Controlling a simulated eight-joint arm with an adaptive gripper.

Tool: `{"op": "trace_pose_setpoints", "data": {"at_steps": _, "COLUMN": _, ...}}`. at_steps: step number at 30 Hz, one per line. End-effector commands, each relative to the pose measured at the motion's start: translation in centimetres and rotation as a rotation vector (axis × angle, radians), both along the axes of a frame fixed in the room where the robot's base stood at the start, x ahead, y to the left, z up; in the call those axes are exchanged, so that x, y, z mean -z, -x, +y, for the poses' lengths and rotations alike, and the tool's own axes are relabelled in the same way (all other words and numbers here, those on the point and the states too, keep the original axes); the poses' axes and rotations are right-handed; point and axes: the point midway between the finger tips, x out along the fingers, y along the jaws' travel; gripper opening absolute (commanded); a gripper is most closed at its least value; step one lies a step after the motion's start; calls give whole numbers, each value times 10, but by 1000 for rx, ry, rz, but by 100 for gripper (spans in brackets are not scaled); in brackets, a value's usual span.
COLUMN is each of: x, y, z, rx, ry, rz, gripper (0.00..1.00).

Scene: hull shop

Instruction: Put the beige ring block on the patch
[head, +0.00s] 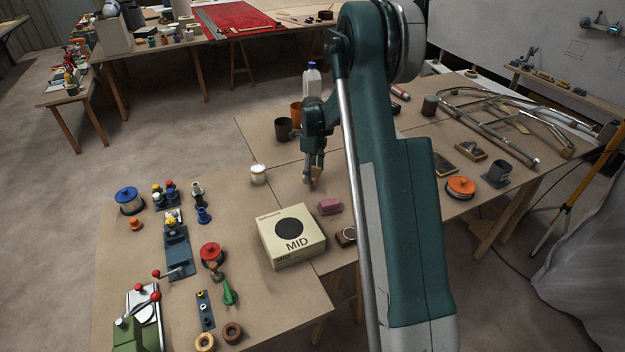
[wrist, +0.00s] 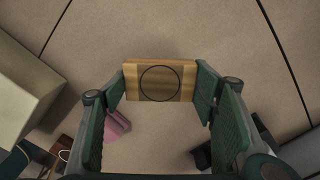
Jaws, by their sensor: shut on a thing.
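My gripper (head: 313,172) hangs over the brown table, left of my upper arm in the head view. It is shut on the beige ring block (wrist: 160,80), a flat light-wood block with a dark ring outline on its face. In the wrist view the block sits between the two green finger pads (wrist: 161,90). In the head view only a small part of the block (head: 315,178) shows below the fingers. A dark flat rectangle (head: 444,164) lies on the table right of my arm; I cannot tell whether it is the patch.
A pink block (head: 329,206) and a cream box marked MID (head: 291,238) lie in front of my gripper. A white jar (head: 258,174) and a dark brown cup (head: 283,129) stand to its left. An orange spool (head: 460,188) and a grey mug (head: 497,172) stand at the right.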

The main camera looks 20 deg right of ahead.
Motion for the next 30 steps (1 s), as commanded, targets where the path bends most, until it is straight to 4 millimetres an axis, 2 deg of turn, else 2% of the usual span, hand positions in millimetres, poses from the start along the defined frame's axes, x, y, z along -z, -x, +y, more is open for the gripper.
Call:
{"op": "trace_pose_setpoints", "data": {"at_steps": 12, "x": 36, "y": 0, "z": 0, "rx": 0, "ry": 0, "rz": 0, "gripper": 45}}
{"op": "trace_pose_setpoints", "data": {"at_steps": 26, "x": 40, "y": 0, "z": 0, "rx": 0, "ry": 0, "rz": 0, "gripper": 45}}
{"op": "trace_pose_setpoints", "data": {"at_steps": 27, "x": 40, "y": 0, "z": 0, "rx": 0, "ry": 0, "rz": 0, "gripper": 61}}
{"op": "trace_pose_setpoints", "data": {"at_steps": 30, "x": 39, "y": 0, "z": 0, "rx": 0, "ry": 0, "rz": 0, "gripper": 73}}
